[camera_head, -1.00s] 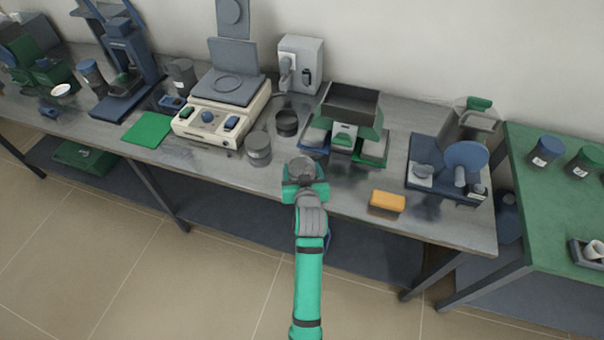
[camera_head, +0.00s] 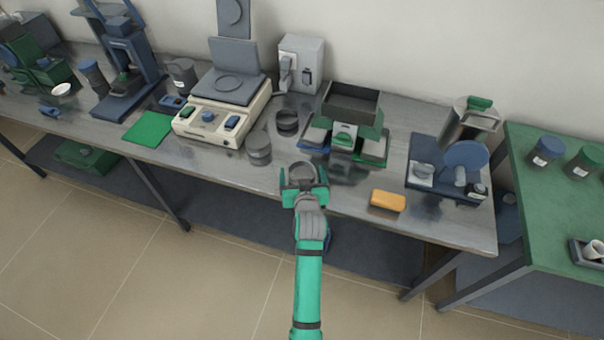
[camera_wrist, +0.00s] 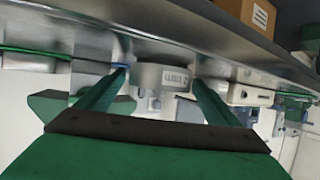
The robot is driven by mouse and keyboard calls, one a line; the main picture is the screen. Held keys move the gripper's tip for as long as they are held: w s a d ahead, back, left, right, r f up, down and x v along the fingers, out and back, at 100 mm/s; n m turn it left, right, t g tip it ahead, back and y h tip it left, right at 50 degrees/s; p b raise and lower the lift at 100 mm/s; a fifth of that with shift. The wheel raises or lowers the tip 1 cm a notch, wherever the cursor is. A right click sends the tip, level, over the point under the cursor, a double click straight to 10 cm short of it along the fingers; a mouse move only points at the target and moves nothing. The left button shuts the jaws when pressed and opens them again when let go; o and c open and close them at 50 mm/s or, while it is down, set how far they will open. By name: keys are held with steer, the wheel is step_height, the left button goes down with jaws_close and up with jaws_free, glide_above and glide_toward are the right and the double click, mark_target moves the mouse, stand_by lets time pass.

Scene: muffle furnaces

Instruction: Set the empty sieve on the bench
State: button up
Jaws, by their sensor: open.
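A round grey sieve (camera_head: 301,176) stands near the front edge of the steel bench (camera_head: 225,170). In the wrist view it shows as a pale grey cylinder (camera_wrist: 162,78) with a small label. Its inside cannot be made out clearly. My gripper (camera_head: 303,180) is open around it, one finger on each side. In the wrist view both green fingers (camera_wrist: 160,84) flank the sieve; whether either touches it is hard to tell.
A grey canister (camera_head: 259,150) and dark ring (camera_head: 287,123) stand behind left. A green splitter-like device (camera_head: 352,105) with pans is behind right. An orange block (camera_head: 388,200) lies to the right. A cream instrument (camera_head: 213,122) is further left. Bare bench lies left of the sieve.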

steer(key=a+v, duration=0.1)
steer(key=v, duration=1)
steer(key=s+d+f+m+h, duration=0.1)
steer(key=s+f, duration=0.2)
steer(key=s, duration=0.7)
steer(key=s+f, duration=0.3)
steer(key=s, duration=0.7)
steer(key=s+r+t, duration=0.1)
steer(key=s+r, duration=0.1)
steer(key=s, duration=0.6)
steer(key=s+a+r+t, duration=0.1)
steer(key=s+r, duration=0.2)
steer(key=s, duration=0.6)
steer(key=shift+s+r, duration=0.15)
steer(key=shift+s, duration=0.1)
